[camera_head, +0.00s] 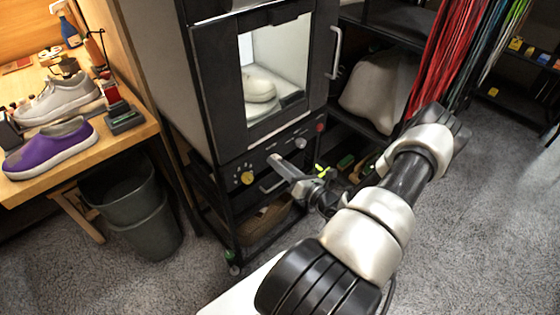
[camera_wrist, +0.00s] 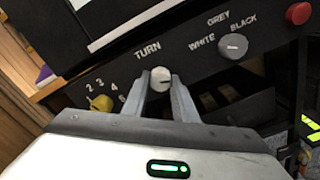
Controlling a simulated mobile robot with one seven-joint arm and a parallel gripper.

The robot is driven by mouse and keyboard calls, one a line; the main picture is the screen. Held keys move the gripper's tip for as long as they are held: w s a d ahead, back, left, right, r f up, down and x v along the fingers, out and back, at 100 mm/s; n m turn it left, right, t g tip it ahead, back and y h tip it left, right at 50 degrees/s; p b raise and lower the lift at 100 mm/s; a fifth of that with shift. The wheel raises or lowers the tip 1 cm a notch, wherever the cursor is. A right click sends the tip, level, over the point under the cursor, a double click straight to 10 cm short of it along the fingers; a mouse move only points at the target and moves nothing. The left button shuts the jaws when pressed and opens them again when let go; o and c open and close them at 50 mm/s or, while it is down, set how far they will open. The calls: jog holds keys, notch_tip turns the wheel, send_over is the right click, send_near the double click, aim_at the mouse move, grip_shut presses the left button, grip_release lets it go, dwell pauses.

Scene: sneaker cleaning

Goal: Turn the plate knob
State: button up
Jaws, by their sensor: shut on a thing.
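The plate knob (camera_wrist: 161,77) is a small white round knob under the word TURN on the black front panel (camera_wrist: 190,55). In the wrist view my gripper (camera_wrist: 160,84) has one finger on each side of it and is shut on it. In the head view my gripper (camera_head: 276,166) reaches the panel below the cabinet window, and its fingers hide the plate knob. Inside the lit cabinet (camera_head: 208,75) a pale shoe (camera_head: 259,88) rests on a light round plate (camera_head: 287,103).
A yellow numbered knob (camera_wrist: 101,103) is left of my gripper. A grey knob (camera_wrist: 233,46) marked WHITE, GREY and BLACK and a red button (camera_wrist: 299,13) are to the right. A wooden bench (camera_head: 140,130) with shoes and a grey bin (camera_head: 150,225) stand at the left.

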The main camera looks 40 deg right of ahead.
jog(key=m+p, duration=0.1)
jog(key=m, duration=0.5)
jog(key=shift+a, duration=0.1)
jog(key=shift+m+p, duration=0.3)
jog(key=shift+m, duration=0.1)
jog(key=o, duration=1)
jog(key=shift+o, duration=0.2)
jog(key=shift+s, duration=0.1)
jog(key=s+d+p, duration=0.1)
jog(key=s, duration=1.6)
jog(key=shift+s+d, duration=0.15)
jog(key=shift+d, duration=0.05)
